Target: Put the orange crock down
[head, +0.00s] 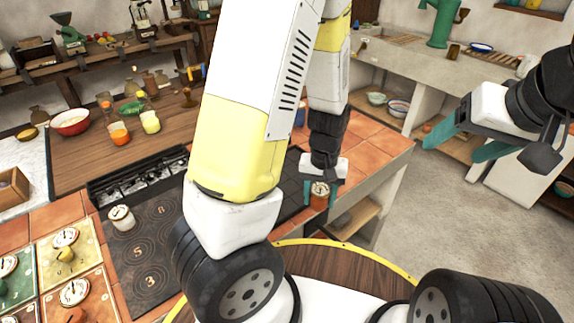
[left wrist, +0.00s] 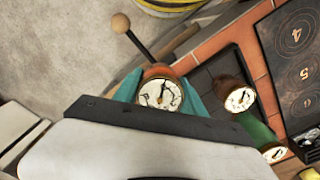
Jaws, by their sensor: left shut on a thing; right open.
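My left gripper (head: 321,190) is shut on the orange crock (head: 319,201), which has a pale round dial on its top. The crock is near the front edge of the tiled counter (head: 376,143). In the left wrist view the dial top of the orange crock (left wrist: 160,93) shows between the teal fingers. I cannot tell whether its base touches the surface. My right gripper (head: 480,143) is open and empty, out over the floor at the right.
In the left wrist view, a brown crock (left wrist: 236,93) and a green crock (left wrist: 262,134) stand close to the right. A pale-topped jar (head: 121,217) stands on the stove (head: 155,250). A rod with a wooden ball (left wrist: 121,23) sticks out beyond the held crock.

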